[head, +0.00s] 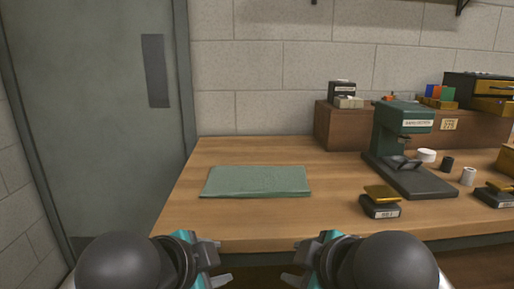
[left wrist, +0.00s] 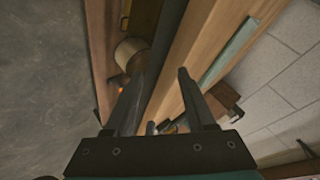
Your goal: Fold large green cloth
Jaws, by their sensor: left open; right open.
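The large green cloth (head: 257,181) lies flat on the left part of the wooden table in the head view. It looks like a neat, roughly rectangular piece. A green strip (left wrist: 231,49) on the table in the left wrist view appears to be its edge. My left gripper (head: 226,277) is open and empty, in front of the table's near edge and below the cloth in the picture. Its two fingers (left wrist: 160,100) show apart in the left wrist view. My right gripper (head: 287,277) is open and empty, facing the left one. Neither gripper touches the cloth.
A dark green machine (head: 403,140) stands on the table to the right of the cloth. A small gold-topped block (head: 380,201), small cylinders and boxes are near it. A wooden box (head: 340,128) stands at the back. The wood around the cloth is clear.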

